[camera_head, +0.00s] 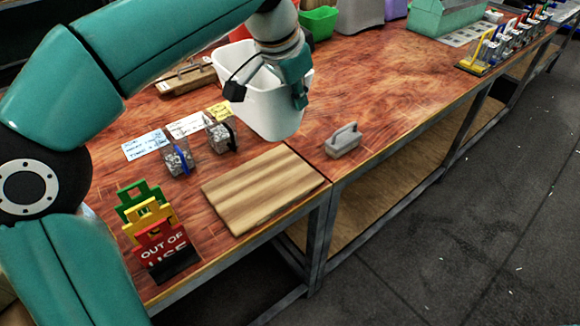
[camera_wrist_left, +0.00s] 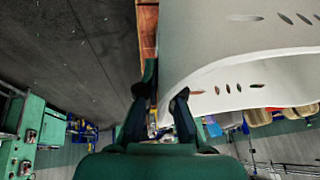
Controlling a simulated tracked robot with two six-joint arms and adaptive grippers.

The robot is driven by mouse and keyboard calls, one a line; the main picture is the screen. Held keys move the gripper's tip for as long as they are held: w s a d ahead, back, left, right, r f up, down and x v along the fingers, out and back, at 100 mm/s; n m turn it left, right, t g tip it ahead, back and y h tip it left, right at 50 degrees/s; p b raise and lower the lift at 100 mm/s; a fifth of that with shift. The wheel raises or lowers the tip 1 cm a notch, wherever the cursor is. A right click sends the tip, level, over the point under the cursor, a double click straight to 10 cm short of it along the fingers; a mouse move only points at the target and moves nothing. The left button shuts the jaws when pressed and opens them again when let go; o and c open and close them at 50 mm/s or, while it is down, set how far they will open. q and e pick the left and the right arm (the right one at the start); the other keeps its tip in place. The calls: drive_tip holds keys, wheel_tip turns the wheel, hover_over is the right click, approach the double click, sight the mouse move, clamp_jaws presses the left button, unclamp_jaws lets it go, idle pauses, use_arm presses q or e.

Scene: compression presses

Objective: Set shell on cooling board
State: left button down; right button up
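The white shell (camera_head: 262,115) is a deep, rounded casing near the middle of the head view, behind the board. In the wrist view it (camera_wrist_left: 235,60) fills the upper right and shows slotted holes. My left gripper (camera_head: 298,92) is at its right side. In the wrist view the left gripper's fingers (camera_wrist_left: 166,90) close around the edge of the shell's wall. The cooling board (camera_head: 262,190), a striped wooden slab, lies bare at the table's front edge. My right gripper is in neither view.
A grey handled block (camera_head: 343,141) sits right of the board. Left of it are clear cups (camera_head: 178,160) with note cards (camera_head: 146,145) and an "out of use" sign stand (camera_head: 160,245). A clipboard (camera_head: 186,78) lies behind. The right tabletop (camera_head: 400,90) is largely clear.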

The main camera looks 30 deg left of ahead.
use_arm(q)
wheel_tip(320, 180, down, 18)
drive_tip(key=d+b, duration=0.1)
drive_tip(key=b, duration=0.2)
drive_tip(key=shift+w+r+b, duration=0.25)
drive_tip(key=shift+w+b, duration=0.05)
drive_tip(key=c, duration=1.3)
unclamp_jaws()
drive_tip(key=shift+f, duration=0.1)
drive_tip(key=p+v, duration=0.1)
drive_tip(key=v, duration=1.1)
drive_tip(key=shift+a+p, duration=0.1)
drive_tip(key=shift+p, duration=0.25)
